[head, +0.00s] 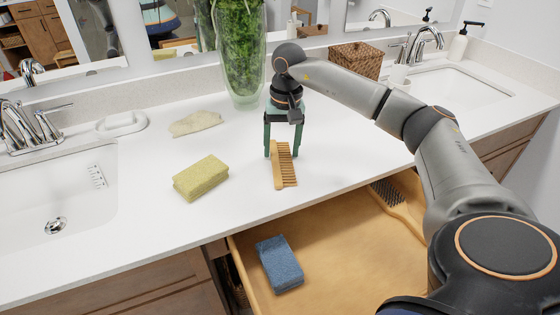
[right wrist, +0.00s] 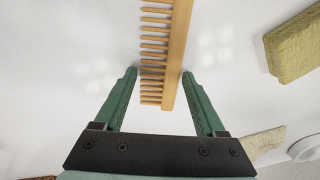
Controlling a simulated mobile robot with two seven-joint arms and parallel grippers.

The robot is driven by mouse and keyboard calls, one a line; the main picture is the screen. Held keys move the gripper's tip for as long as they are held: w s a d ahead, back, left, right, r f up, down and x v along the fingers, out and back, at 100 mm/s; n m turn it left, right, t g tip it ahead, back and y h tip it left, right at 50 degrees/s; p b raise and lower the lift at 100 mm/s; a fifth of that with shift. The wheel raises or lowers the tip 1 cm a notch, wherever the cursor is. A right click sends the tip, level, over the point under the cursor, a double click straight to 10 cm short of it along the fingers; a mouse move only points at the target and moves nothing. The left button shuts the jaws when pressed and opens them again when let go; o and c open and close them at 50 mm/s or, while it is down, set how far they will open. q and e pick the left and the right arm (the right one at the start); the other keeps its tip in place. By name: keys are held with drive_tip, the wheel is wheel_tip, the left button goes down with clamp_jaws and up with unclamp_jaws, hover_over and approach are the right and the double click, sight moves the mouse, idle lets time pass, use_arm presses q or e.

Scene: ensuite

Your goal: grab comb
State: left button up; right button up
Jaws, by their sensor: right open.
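A wooden comb (head: 283,168) lies on the white counter near its front edge. My right gripper (head: 283,153) points down at the comb's far end. In the right wrist view the comb (right wrist: 178,45) reaches in between the tips of the open green fingers of the gripper (right wrist: 162,85). A gap shows on each side of the comb, and the fingers do not appear to grip it. I cannot tell the exact height of the fingertips over the counter. My left gripper is not in view.
A yellow sponge (head: 201,178) and a beige cloth-like piece (head: 195,123) lie left of the comb. A glass vase (head: 241,60) with greenery stands behind. Below the counter, an open drawer (head: 335,245) holds a blue sponge (head: 279,264) and a hairbrush (head: 398,205).

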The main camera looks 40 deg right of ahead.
drive_tip(key=c, duration=1)
drive_tip(key=shift+r, duration=0.15)
